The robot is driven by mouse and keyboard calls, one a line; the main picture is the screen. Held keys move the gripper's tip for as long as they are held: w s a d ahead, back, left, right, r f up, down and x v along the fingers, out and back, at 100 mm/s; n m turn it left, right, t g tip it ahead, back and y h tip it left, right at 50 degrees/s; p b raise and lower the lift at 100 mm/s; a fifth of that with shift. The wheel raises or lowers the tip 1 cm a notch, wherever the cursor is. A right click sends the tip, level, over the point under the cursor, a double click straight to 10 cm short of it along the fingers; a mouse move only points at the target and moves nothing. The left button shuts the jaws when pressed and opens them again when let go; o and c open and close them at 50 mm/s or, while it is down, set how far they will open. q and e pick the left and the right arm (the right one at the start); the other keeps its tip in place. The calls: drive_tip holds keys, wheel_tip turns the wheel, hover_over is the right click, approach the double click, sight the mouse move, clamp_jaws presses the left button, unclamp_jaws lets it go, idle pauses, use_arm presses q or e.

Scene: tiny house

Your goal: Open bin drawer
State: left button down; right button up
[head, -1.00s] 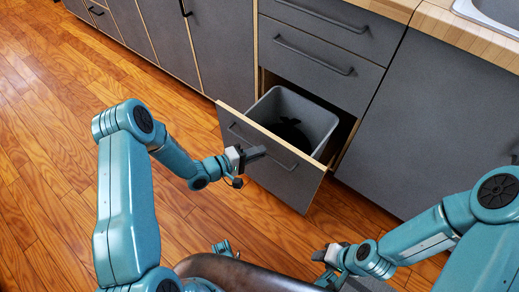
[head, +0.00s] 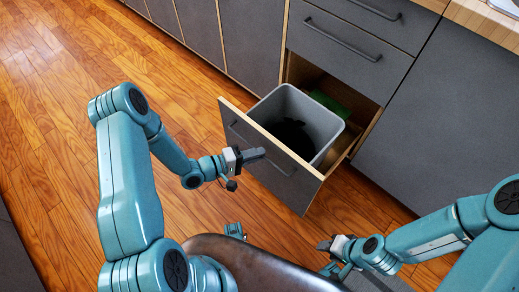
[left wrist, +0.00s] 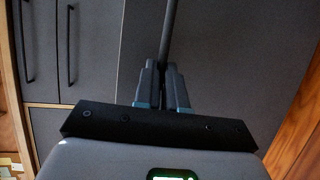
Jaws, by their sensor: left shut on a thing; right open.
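The bin drawer (head: 285,187) is pulled out from the lower cabinet, with its grey front towards me. A grey bin (head: 318,123) with a dark inside stands in it. My left gripper (head: 254,156) is at the drawer's dark bar handle (head: 236,130). In the left wrist view its two fingers (left wrist: 165,85) are closed around the handle bar (left wrist: 170,30). My right gripper (head: 328,244) is open and empty, low in front of the drawer and apart from it.
A closed drawer (head: 345,48) with a bar handle sits above the bin drawer. A green thing (head: 331,103) lies behind the bin inside the cabinet. Closed grey cabinets stand on both sides. The wooden floor (head: 60,150) at the left is clear.

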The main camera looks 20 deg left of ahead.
use_arm(q)
drive_tip(key=shift+a, duration=0.1)
drive_tip(key=c, duration=1.2)
unclamp_jaws()
drive_tip(key=shift+s, duration=0.1)
drive_tip(key=p+v, duration=0.3)
drive_tip(key=v, duration=1.3)
drive_tip(key=shift+s+r, duration=0.15)
drive_tip(key=shift+r, duration=0.05)
